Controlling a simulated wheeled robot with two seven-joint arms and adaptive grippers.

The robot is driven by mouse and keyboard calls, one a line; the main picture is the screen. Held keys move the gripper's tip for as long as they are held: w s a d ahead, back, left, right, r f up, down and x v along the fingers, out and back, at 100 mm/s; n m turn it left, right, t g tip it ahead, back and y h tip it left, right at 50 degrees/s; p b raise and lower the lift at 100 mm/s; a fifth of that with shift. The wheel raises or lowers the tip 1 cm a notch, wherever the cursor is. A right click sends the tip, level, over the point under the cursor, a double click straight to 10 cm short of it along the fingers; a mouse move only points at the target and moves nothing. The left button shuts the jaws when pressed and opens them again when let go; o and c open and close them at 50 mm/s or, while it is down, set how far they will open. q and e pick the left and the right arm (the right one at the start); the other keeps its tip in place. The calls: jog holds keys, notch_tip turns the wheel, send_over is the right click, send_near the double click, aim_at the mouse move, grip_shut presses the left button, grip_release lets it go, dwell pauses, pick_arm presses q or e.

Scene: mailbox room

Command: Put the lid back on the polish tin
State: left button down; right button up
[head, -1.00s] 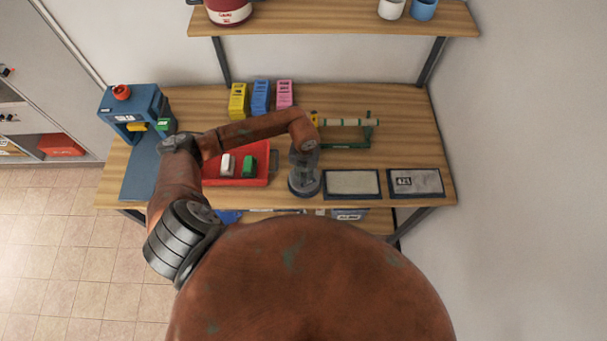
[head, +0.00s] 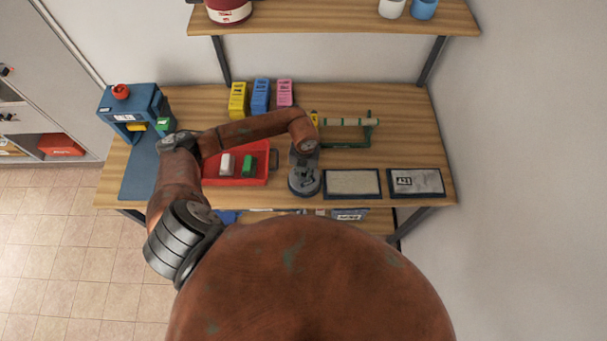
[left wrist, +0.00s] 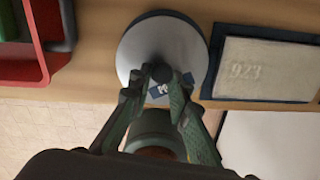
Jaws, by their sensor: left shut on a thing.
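My left gripper (left wrist: 161,76) is shut on the dark knob of a round, pale-topped lid (left wrist: 140,45) with a dark rim. In the head view the left gripper (head: 304,163) points down over this dark round thing at the front of the bench, between the red tray and the grey pads. The polish tin cannot be told apart from the lid; any tin below is hidden. I cannot tell whether the lid rests on it. My right gripper is not in view.
A red tray (head: 262,176) with a white and a green block is left of the gripper. Two framed grey pads (head: 350,183) (head: 416,182) lie right. Yellow, blue and pink boxes (head: 260,96) and a green rack (head: 368,135) stand behind. A blue press (head: 120,103) stands at left.

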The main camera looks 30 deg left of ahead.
pick_arm(q)
jog(key=c, duration=1.7)
grip_release()
jog(key=shift+c, duration=0.2)
jog(key=shift+o, duration=0.6)
jog(key=o, duration=0.4)
jog(key=shift+r+p, duration=2.15)
jog(key=shift+r, duration=1.4)
